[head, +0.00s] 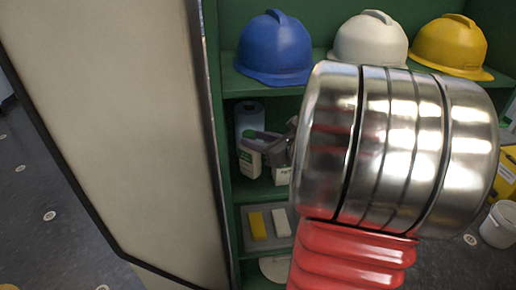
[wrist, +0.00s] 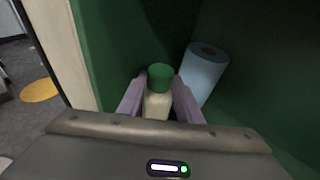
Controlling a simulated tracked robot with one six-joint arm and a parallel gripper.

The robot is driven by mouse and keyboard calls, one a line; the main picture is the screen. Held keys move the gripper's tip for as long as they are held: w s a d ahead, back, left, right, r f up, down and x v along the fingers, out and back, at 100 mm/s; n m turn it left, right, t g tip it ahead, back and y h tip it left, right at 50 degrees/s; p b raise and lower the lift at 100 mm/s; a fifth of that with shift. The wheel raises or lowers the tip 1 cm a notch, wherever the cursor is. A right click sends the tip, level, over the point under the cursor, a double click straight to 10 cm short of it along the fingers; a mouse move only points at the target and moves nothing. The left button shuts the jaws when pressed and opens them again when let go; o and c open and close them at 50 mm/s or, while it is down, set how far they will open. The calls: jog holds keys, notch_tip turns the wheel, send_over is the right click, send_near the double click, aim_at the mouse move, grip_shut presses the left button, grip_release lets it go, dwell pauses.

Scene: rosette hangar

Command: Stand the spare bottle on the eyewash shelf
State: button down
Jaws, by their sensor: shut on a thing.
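A white bottle with a green cap (wrist: 157,103) stands between the two fingers of my gripper (wrist: 160,108) in the wrist view, and the fingers are shut on it. In the head view the bottle (head: 250,161) is upright inside the green cabinet, at the level of its middle shelf (head: 262,190). My gripper (head: 268,146) reaches it from the right. The bottle's base is hard to make out, so I cannot tell whether it touches the shelf.
A blue paper roll (wrist: 203,76) stands close behind the bottle. Blue (head: 274,48), white (head: 370,40) and yellow (head: 450,46) helmets sit on the shelf above. A tray (head: 286,212) is below. A cream panel (head: 105,110) stands left; a white bucket (head: 499,224) is right.

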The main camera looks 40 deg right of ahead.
notch_tip(320, 180, down, 4)
jog(key=shift+r, duration=0.15)
dwell(0.3)
jog(key=c, duration=1.2)
grip_release()
jog(key=shift+s, duration=0.1)
jog(key=v, duration=1.2)
